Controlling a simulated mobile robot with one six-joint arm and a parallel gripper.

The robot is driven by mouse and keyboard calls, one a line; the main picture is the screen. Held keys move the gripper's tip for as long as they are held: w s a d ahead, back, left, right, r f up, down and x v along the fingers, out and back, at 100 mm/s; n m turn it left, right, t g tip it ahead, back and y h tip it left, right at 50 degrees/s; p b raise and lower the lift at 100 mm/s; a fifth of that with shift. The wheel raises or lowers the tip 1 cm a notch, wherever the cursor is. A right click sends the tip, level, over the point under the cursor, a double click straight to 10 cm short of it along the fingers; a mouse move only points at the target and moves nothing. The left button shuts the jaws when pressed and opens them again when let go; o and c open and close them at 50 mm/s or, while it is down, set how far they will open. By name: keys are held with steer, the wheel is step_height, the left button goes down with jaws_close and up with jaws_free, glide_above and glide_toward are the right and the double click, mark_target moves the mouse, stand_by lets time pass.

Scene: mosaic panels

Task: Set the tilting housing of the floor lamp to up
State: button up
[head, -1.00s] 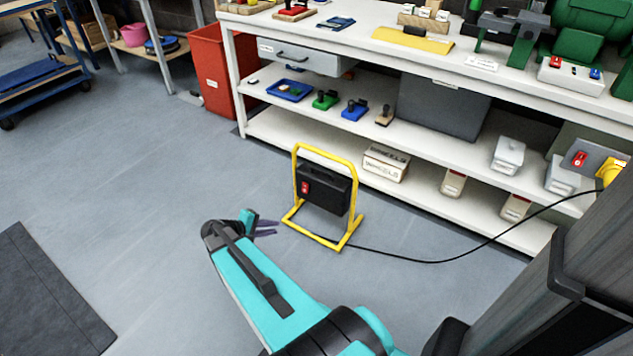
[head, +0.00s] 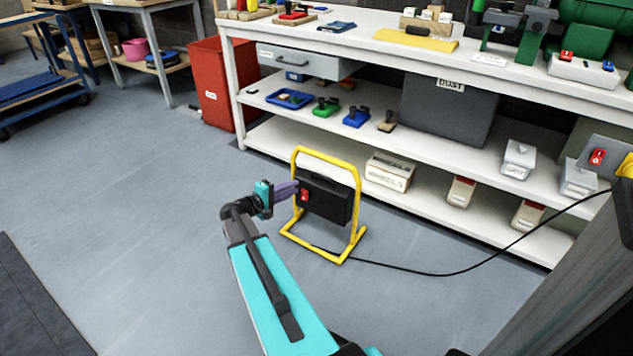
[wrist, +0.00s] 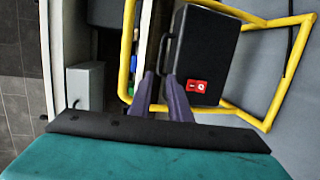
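The floor lamp has a yellow tube frame (head: 325,156) standing on the floor. Its black housing (head: 325,203) hangs between the frame's sides, with a red switch on its face. In the wrist view the housing (wrist: 207,55) appears turned, with a dark handle (wrist: 163,55) along its left edge. My gripper (head: 294,187) is at the housing's left side. In the wrist view its two purple fingers (wrist: 160,76) show a narrow gap between their tips, near the lower end of the handle. I cannot tell whether they touch it. Nothing shows held between them.
A workbench (head: 390,180) with loaded shelves stands behind the lamp. A black cable (head: 430,273) runs from the lamp across the floor to the right. A red bin (head: 212,85) stands at the bench's left end.

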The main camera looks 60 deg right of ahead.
mark_target(317, 184)
steer(key=shift+d, duration=0.1)
steer(key=shift+b+x, duration=2.4)
steer(key=shift+x, duration=4.4)
jaws_close()
